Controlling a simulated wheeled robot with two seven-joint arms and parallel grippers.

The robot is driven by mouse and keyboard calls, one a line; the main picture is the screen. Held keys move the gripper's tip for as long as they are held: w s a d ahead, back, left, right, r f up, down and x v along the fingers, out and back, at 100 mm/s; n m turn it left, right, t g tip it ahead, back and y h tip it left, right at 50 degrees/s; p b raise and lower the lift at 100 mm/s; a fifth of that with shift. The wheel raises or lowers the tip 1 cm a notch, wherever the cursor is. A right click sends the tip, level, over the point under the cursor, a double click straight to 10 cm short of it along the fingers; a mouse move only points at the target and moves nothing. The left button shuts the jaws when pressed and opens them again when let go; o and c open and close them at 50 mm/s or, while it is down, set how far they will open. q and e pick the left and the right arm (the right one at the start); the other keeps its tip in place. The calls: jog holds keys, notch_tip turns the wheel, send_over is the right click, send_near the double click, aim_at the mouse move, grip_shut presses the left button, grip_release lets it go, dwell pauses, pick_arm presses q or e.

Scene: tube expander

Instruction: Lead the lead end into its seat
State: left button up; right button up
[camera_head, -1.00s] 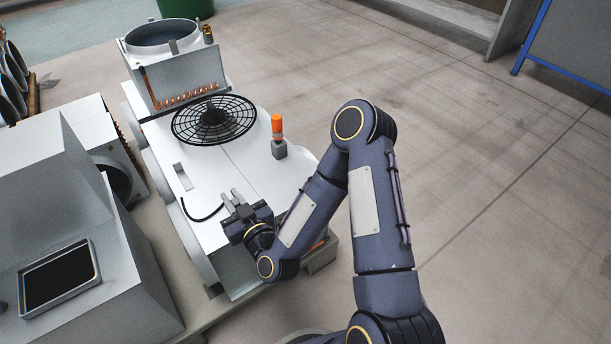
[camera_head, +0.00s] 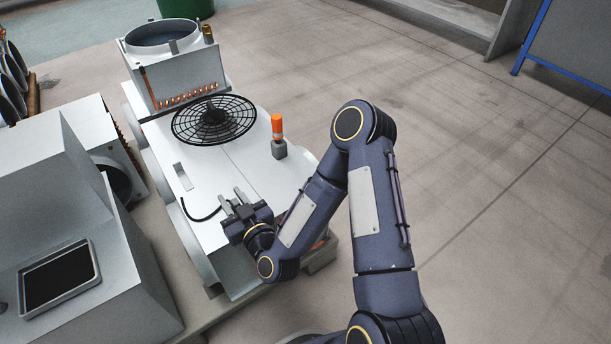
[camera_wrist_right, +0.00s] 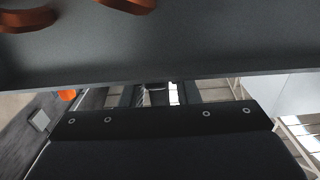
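The lead, a thin black curved cable (camera_head: 200,215), lies over the white casing (camera_head: 235,160) in the head view. Its left end bends up below a small grey bracket (camera_head: 182,177), apart from it; I cannot tell whether this bracket is the seat. The lead's right end runs to the fingers of my right gripper (camera_head: 233,201). Those fingers are spread, and the lead's end seems to stop beside the left finger; contact is unclear. The wrist view shows the dark gripper body (camera_wrist_right: 160,140), but no clear lead. My left gripper is not in view.
A black fan grille (camera_head: 214,121) and an orange-topped tool in a grey block (camera_head: 279,150) sit on the casing. A coil unit (camera_head: 185,80) stands behind. Floor at right is clear.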

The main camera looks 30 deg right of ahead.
jog(key=shift+s, duration=0.15)
jog(key=shift+s+d+b, duration=0.15)
jog(key=shift+s+b, duration=0.55)
jog(key=shift+s, duration=0.8)
jog(key=shift+s, duration=0.1)
jog(key=shift+o, duration=0.4)
jog(key=o, duration=0.5)
jog(key=shift+o, duration=0.2)
jog(key=o, duration=0.3)
jog(key=shift+o, duration=0.5)
jog(key=o, duration=0.6)
jog(key=shift+c, duration=0.2)
